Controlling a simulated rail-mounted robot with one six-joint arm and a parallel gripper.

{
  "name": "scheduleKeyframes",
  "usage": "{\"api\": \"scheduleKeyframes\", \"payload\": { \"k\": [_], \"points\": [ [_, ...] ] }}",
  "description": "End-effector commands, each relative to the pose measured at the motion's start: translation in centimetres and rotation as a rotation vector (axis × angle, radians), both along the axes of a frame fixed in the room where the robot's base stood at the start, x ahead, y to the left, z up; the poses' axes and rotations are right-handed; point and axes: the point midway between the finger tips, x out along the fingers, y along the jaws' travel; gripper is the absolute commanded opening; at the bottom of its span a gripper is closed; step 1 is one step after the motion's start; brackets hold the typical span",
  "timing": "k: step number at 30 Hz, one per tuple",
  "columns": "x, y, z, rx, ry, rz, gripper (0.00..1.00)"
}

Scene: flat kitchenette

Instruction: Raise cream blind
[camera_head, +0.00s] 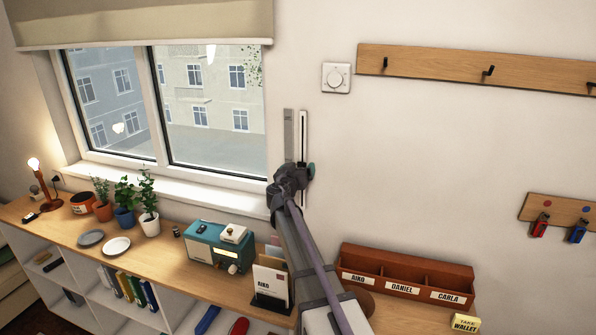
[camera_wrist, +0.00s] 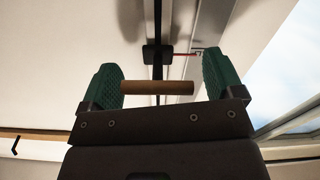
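The cream blind (camera_head: 150,22) hangs across the top of the window, its bottom edge just over the upper part of the glass. Right of the window, a pale upright track with a dark slot (camera_head: 303,135) is fixed to the wall beside a grey strip (camera_head: 289,130). My gripper (camera_head: 300,172) is at the lower part of this track. In the wrist view a short wooden handle (camera_wrist: 157,87) on a dark slider (camera_wrist: 157,54) lies between my green fingers (camera_wrist: 162,85). The fingers are spread wide; a gap shows at the handle's right end, and left contact is unclear.
Below, a wooden shelf top (camera_head: 165,258) carries potted plants (camera_head: 124,194), a teal radio (camera_head: 213,245), a letter holder (camera_head: 271,283) and a named tray (camera_head: 405,278).

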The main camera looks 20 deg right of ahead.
Motion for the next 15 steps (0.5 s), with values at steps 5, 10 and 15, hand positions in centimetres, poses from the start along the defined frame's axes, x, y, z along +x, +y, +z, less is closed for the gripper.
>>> {"api": "scheduleKeyframes", "payload": {
  "k": [5, 10, 15],
  "points": [
    [-0.01, 0.02, 0.00, 0.000, 0.000, 0.000, 0.69],
    [0.01, 0.04, 0.00, 0.000, 0.000, 0.001, 0.53],
    [0.02, 0.06, 0.00, 0.000, 0.000, 0.001, 0.37]
  ]
}}
